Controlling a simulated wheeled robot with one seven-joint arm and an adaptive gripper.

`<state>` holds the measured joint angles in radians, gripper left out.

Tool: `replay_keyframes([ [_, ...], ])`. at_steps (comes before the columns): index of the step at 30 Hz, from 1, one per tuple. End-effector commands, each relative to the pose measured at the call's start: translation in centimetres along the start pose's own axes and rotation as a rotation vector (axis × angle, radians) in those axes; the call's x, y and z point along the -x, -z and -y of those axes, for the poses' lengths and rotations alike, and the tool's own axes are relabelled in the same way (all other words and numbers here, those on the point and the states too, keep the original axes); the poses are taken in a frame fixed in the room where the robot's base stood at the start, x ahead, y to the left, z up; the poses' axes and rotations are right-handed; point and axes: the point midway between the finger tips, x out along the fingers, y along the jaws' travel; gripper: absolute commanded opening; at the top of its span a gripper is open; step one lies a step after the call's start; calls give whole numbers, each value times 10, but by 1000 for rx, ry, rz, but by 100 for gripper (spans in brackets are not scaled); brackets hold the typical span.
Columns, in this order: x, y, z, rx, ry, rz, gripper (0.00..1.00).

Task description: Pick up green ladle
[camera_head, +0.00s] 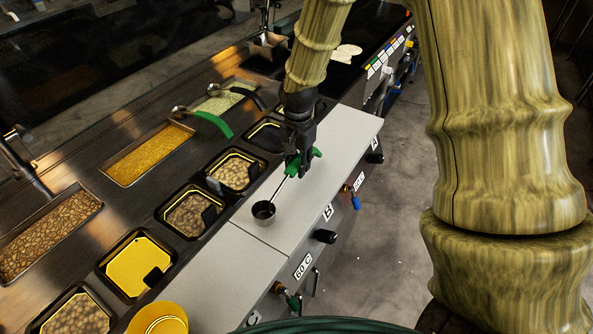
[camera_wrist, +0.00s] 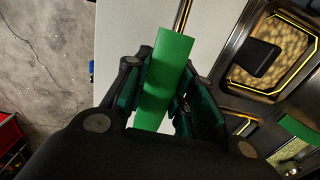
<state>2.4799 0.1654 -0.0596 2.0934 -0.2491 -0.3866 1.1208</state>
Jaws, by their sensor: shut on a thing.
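A green ladle (camera_head: 287,182) with a dark round bowl and thin metal shaft is over the light grey counter in the head view. My gripper (camera_head: 300,172) is shut on its green handle. In the wrist view the green handle (camera_wrist: 166,75) lies between the two fingers of my gripper (camera_wrist: 163,100). The bowl hangs toward the lower left in the head view. Whether the bowl touches the counter I cannot tell. The ladle's bowl is outside the wrist view.
Another green-handled ladle (camera_head: 212,122) rests by the tray of yellow food (camera_head: 148,155). Black-rimmed food containers (camera_head: 190,212) line the counter's left side. A yellow bowl (camera_head: 158,318) is at the bottom. The light grey counter (camera_head: 215,285) is mostly clear. Knobs (camera_head: 325,236) stick out along its front.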

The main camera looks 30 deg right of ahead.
Motion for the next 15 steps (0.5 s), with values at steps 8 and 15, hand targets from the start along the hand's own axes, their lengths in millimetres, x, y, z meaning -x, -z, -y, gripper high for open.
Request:
replay_keyframes([
  [8,14,-20,-15,1,1,-2,3],
  [15,18,-60,-46,0,1,-2,3],
])
